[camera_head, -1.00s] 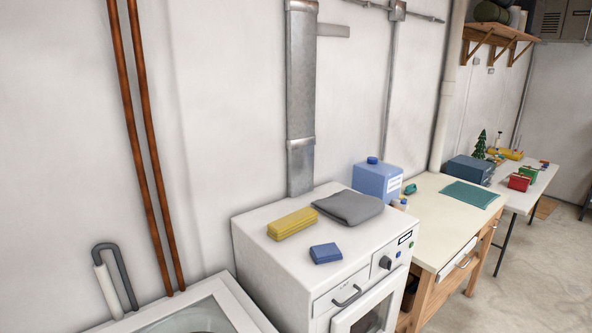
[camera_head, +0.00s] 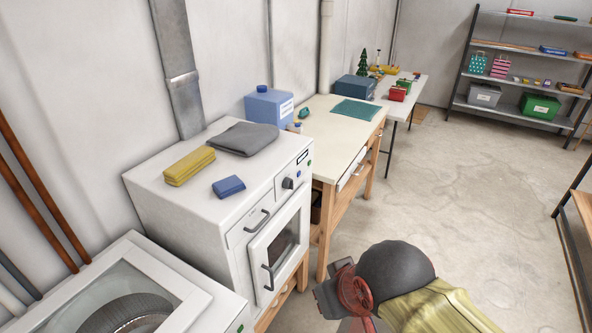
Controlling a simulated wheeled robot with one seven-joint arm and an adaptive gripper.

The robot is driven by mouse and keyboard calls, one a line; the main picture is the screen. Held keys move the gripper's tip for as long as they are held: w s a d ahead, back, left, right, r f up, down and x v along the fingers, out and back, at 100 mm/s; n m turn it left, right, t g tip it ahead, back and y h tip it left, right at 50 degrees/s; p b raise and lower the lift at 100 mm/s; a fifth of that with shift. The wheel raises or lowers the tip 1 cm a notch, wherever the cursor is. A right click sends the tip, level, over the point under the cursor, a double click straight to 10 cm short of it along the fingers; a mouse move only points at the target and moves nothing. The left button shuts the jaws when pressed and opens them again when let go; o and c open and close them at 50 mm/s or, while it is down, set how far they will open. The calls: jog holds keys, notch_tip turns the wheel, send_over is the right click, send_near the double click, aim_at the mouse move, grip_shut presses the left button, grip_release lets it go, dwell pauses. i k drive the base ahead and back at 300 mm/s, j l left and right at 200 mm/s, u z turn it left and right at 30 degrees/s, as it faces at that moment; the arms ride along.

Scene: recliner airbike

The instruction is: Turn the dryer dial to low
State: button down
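The white dryer (camera_head: 160,203) stands left of centre, with its front facing right. Its dark dial (camera_head: 288,183) is on the upper front panel, beside a small display and small coloured buttons. The dial's setting is too small to read. My gripper (camera_head: 328,297) shows at the bottom centre, in front of the dryer and apart from it. It is dark with a reddish part.
A yellow folded cloth (camera_head: 190,166), a blue block (camera_head: 228,186) and a grey cloth (camera_head: 243,139) lie on the dryer. A top-loading washer (camera_head: 185,286) is at lower left. A wooden workbench (camera_head: 315,165) adjoins the dryer. Open floor (camera_head: 470,180) lies to the right.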

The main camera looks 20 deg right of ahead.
aim_at(287, 183)
jog(key=i+j+z, duration=0.1)
jog(key=i+z, duration=0.15)
jog(key=i, duration=0.15)
jog(key=i+j+z, duration=0.25)
jog(key=i, duration=0.2)
jog(key=l, duration=0.1)
